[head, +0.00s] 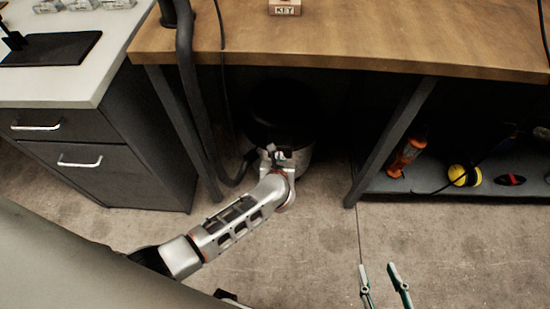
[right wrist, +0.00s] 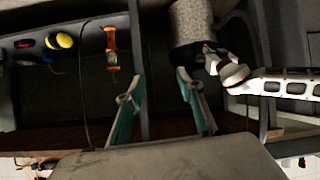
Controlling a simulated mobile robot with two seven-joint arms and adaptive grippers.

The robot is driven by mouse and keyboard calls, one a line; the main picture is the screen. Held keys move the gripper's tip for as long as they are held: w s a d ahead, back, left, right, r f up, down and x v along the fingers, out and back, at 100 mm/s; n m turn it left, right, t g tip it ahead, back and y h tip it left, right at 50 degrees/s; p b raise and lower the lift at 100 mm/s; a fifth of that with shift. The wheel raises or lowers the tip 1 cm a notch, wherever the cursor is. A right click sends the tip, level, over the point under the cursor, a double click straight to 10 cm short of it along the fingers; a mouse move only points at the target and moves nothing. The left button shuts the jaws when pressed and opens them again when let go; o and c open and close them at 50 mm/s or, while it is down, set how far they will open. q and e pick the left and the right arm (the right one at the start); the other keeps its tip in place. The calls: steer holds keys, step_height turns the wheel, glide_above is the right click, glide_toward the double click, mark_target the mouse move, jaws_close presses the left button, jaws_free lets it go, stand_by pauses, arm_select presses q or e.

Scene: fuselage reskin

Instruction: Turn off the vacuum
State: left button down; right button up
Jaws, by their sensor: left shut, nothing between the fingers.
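The vacuum (head: 300,160) stands on the floor under the wooden workbench, with a dark top and a grey body. It also shows at the top of the right wrist view (right wrist: 190,22). A black hose (head: 190,95) runs up from it past the bench edge. My left gripper (head: 273,153) is at the vacuum's front, shut with nothing held; I cannot tell whether it touches. Its arm covers part of the vacuum's front, and no switch can be made out. My right gripper (head: 377,268) is open and empty, above the floor away from the vacuum.
The workbench (head: 350,40) has metal legs beside the vacuum. A lower shelf (head: 450,188) at right holds an orange tool (head: 407,155) and a yellow item (head: 464,176). A drawer cabinet (head: 90,150) stands at left. The floor in front is clear.

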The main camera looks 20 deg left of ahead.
arm_select(q)
steer(key=shift+r+p, duration=0.45)
steer(key=shift+r, duration=0.5)
arm_select(e)
steer(key=shift+d+r, duration=0.35)
steer(key=shift+r, duration=0.1)
arm_select(q)
steer(key=shift+f, duration=0.1)
arm_select(e)
steer(key=shift+f, duration=0.1)
